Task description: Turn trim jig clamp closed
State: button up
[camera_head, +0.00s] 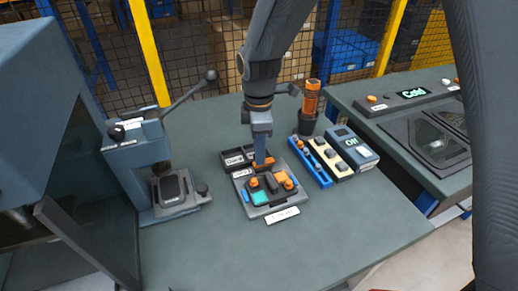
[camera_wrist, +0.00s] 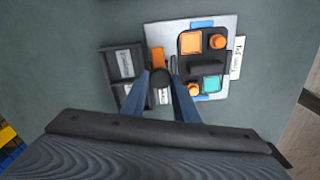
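The trim jig is a light grey plate (camera_head: 265,212) on the bench, with a black block, orange knobs, and teal and orange pieces on it. It also shows in the wrist view (camera_wrist: 230,60). An orange clamp handle (camera_wrist: 158,58) lies at the jig's edge on the side of the black trays; in the head view the orange part (camera_head: 264,162) is partly behind my fingers. My gripper (camera_wrist: 160,75) points down over this edge, its fingers apart.
Black labelled trays (camera_head: 234,158) stand against the jig. A press (camera_head: 135,150) with a long lever is at the left. At the right are a blue rack (camera_head: 310,162), an orange driver (camera_head: 311,98) in a holder, and a display box (camera_head: 353,145). The bench front is clear.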

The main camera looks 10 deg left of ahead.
jog(key=shift+m, duration=0.4)
jog(key=m+p, duration=0.1)
jog(key=m, duration=0.2)
jog(key=shift+r+m, duration=0.1)
jog(key=shift+m, duration=0.3)
jog(key=m+p, duration=0.1)
jog(key=m, duration=0.3)
jog(key=shift+p, duration=0.3)
jog(key=m+p, duration=0.1)
jog(key=m, duration=0.4)
jog(key=m+p, duration=0.1)
jog(key=m, duration=0.3)
jog(key=shift+w, duration=0.1)
jog(key=shift+m, duration=0.3)
jog(key=o, duration=1.1)
jog(key=shift+c, duration=0.2)
